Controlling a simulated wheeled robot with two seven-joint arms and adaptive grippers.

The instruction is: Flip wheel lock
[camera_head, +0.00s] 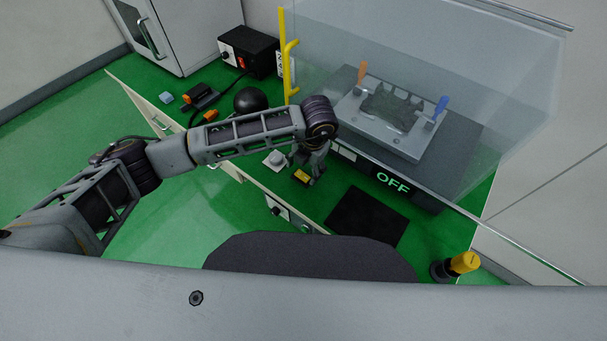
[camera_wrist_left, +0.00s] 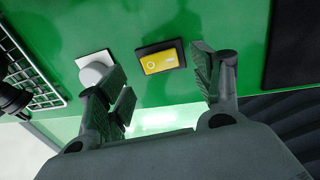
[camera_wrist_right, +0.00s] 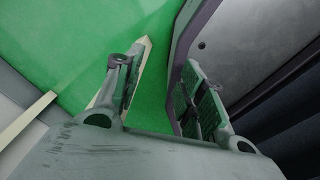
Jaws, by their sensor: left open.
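A yellow rocker switch (camera_wrist_left: 160,62) in a black frame lies on the green bench top, beside a round white knob (camera_wrist_left: 96,73) on a white plate. I cannot tell which part is the wheel lock. My left gripper (camera_wrist_left: 158,68) is open and empty, its fingers spread on either side of the yellow switch, apparently without touching it. In the head view the left gripper (camera_head: 305,176) points down at the same switch (camera_head: 301,177), with the knob (camera_head: 274,159) to its left. My right gripper (camera_wrist_right: 167,62) is open and empty in the right wrist view.
A clear cover (camera_head: 420,75) encloses a metal fixture (camera_head: 393,118) with orange and blue handles, behind an OFF display (camera_head: 393,182). A black pad (camera_head: 366,215) lies in front. A yellow-topped knob (camera_head: 465,262) stands at right. A black box (camera_head: 248,50) stands at the back.

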